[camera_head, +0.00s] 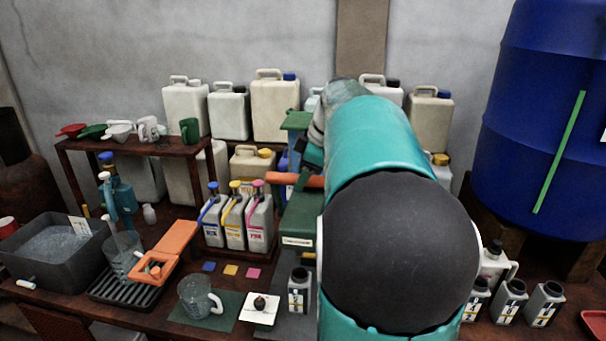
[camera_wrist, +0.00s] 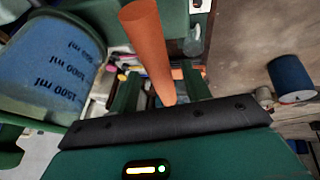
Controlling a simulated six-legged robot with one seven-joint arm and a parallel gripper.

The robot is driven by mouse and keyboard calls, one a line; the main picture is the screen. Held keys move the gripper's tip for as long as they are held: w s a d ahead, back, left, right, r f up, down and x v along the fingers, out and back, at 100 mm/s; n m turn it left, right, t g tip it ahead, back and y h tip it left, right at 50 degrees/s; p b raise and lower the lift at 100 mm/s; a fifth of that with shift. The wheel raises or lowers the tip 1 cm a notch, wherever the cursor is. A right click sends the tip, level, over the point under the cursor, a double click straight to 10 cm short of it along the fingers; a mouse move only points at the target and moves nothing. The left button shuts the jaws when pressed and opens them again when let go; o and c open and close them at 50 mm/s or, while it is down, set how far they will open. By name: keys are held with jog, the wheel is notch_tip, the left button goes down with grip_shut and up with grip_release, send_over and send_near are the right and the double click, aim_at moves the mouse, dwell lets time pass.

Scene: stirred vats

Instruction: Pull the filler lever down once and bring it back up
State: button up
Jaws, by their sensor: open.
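The filler is a green stand (camera_head: 300,222) at the middle of the bench in the head view, partly hidden by my teal arm. Its orange lever (camera_head: 284,179) sticks out to the left, roughly level. In the wrist view the orange lever (camera_wrist: 146,40) runs from the top edge down between the two dark green fingers of my gripper (camera_wrist: 161,74). The fingers are apart, with gaps visible on both sides of the lever. A blue vessel marked 1500 ml (camera_wrist: 50,68) is at the left in the wrist view. In the head view my arm mostly hides my gripper.
Small grey jugs with blue, yellow and pink caps (camera_head: 236,222) stand left of the filler. A small open bottle (camera_head: 299,292) stands in front of it. An orange clamp-like piece (camera_head: 166,250) and a grey basin (camera_head: 55,246) are farther left. A blue barrel (camera_head: 540,120) stands right.

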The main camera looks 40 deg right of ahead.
jog(key=shift+w+f, duration=0.1)
jog(key=shift+f, duration=0.05)
grip_shut()
jog(key=shift+a, duration=0.15)
